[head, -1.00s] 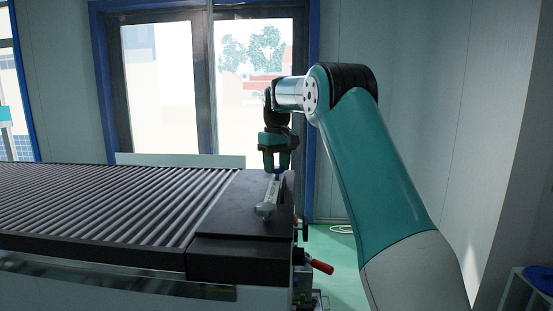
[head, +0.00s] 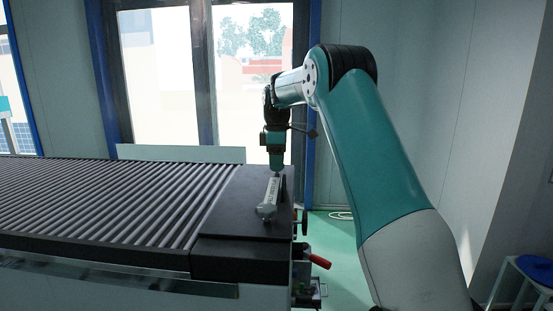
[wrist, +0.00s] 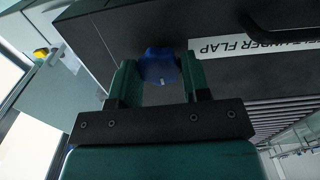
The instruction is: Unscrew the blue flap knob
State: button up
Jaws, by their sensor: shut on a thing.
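The blue flap knob (wrist: 160,67) shows in the wrist view, between the two green fingers of my gripper (wrist: 158,80). The fingers are shut on it from both sides. The knob sits against the dark panel surface (wrist: 105,30). In the head view my gripper (head: 276,170) points straight down at the far end of the dark end block (head: 230,250). The knob is too small or hidden to make out there.
A ribbed roller bed (head: 110,205) extends left. A red-handled lever (head: 320,262) sticks out at the block's right side. A blue-topped stool (head: 535,270) stands far right.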

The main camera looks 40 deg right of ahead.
jog(key=shift+n, duration=1.2)
jog(key=o, duration=0.9)
notch_tip(320, 180, up, 17)
jog(key=shift+r+p, duration=0.15)
jog(key=shift+p, duration=0.55)
